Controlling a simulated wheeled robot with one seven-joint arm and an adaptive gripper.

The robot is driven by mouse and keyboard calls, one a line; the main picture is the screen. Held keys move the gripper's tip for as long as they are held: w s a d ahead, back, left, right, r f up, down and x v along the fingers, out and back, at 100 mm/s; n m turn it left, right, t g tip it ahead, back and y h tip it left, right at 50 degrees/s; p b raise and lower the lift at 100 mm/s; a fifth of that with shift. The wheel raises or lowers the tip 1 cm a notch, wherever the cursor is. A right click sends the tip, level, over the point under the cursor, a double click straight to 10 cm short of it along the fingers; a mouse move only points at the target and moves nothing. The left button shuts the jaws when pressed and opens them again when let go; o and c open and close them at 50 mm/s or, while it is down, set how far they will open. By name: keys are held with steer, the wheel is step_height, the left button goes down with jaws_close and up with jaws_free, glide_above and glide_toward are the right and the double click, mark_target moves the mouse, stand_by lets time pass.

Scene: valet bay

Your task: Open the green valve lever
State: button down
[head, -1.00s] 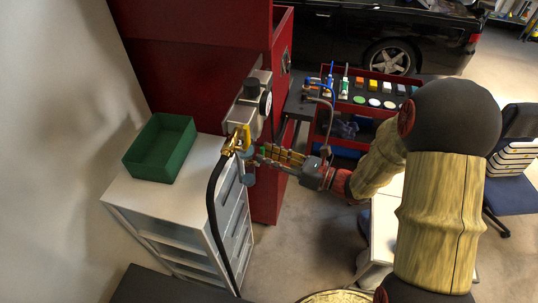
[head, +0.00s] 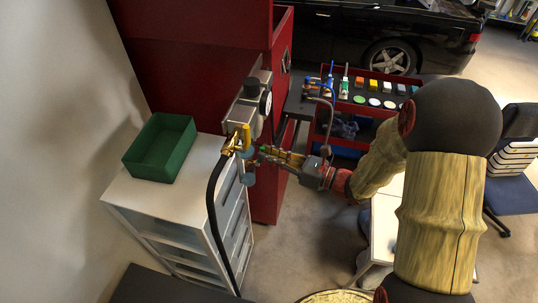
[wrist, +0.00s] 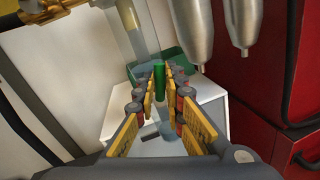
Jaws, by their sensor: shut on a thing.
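The green valve lever (wrist: 159,80) stands upright between my fingertips in the wrist view. Only a small green bit of it shows in the head view, at the fingertips beside the pipework. My gripper (wrist: 160,88) is shut on the lever, with its yellow finger pads on either side; it also shows in the head view (head: 267,152), reaching in from the right. The lever's pivot and lower end are hidden or too small to make out. A yellow handle (head: 246,136) and brass fittings (head: 233,143) sit just left of my fingertips.
A grey air unit with a round gauge (head: 265,103) is above my fingers, near a red cabinet (head: 200,60). A black hose (head: 212,205) hangs down past a white drawer unit (head: 120,195) carrying a green bin (head: 132,163). A red tool cart (head: 345,120) stands behind my gripper.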

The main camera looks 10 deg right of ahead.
steer(key=n+b, duration=0.1)
steer(key=s+n+b, duration=0.1)
steer(key=n+b, duration=0.1)
steer(key=shift+a+b, duration=0.2)
steer(key=shift+b, duration=0.1)
steer(key=shift+y, duration=0.3)
steer(key=c, duration=1.8)
jaws_free()
steer(key=shift+c, duration=0.2)
steer(key=v, duration=1.2)
steer(key=shift+s, duration=0.1)
